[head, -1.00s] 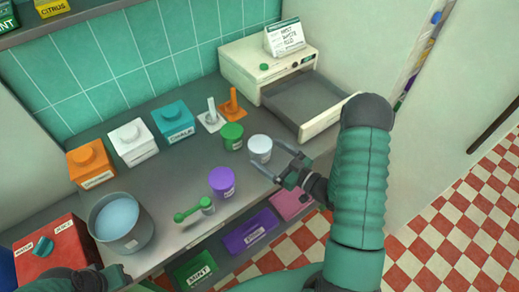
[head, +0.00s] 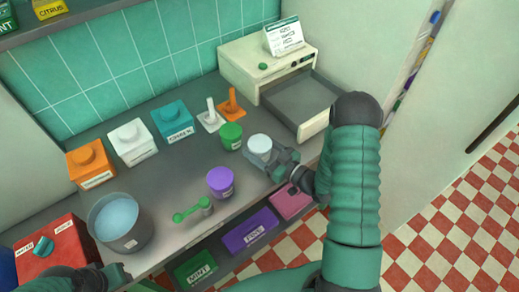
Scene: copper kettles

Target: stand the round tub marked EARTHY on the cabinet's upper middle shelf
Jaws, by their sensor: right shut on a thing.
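A white round tub (head: 259,143) stands on the grey counter (head: 165,180), its label hidden. My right gripper (head: 261,157) is shut on it from the right, fingers around its sides. A green round tub (head: 231,136) stands just left of it, and a purple round tub (head: 220,182) stands nearer the front edge. Their labels are too small to read, so I cannot tell which is marked EARTHY. My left gripper (head: 112,277) is partly in view at the lower left; its fingers are not clear. A shelf (head: 68,25) shows at the top left; I cannot tell which shelf it is.
A cream machine (head: 240,70) with an open drawer (head: 300,100) stands behind the white tub. Orange, white and teal lidded boxes (head: 172,122) line the wall side. Bins (head: 250,230) sit below.

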